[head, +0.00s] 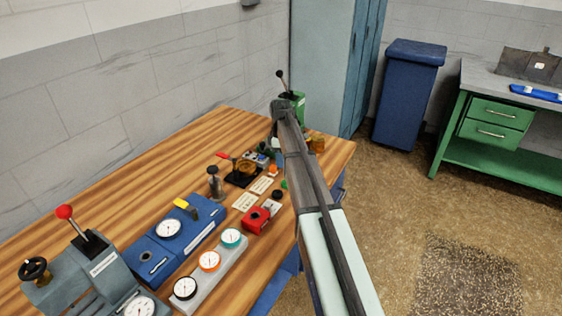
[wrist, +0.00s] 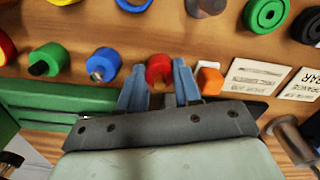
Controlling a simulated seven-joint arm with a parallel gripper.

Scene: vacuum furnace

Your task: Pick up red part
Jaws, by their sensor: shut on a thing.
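The red part (wrist: 158,70) is a small rounded piece in the wrist view, between the two blue-grey fingers of my gripper (wrist: 159,84). My gripper is shut on it, with a finger on each side. The wooden table lies behind the part; I cannot tell whether the part still touches it. In the head view my arm reaches over the far end of the wooden table (head: 150,170). There the fingers and the red part are hidden or too small to make out.
In the wrist view, an orange part (wrist: 208,80) sits close right of the fingers, a blue part (wrist: 102,65) and a green part (wrist: 47,60) to the left. White cards (wrist: 255,77) lie to the right. Gauges and a blue box (head: 178,232) crowd the near table.

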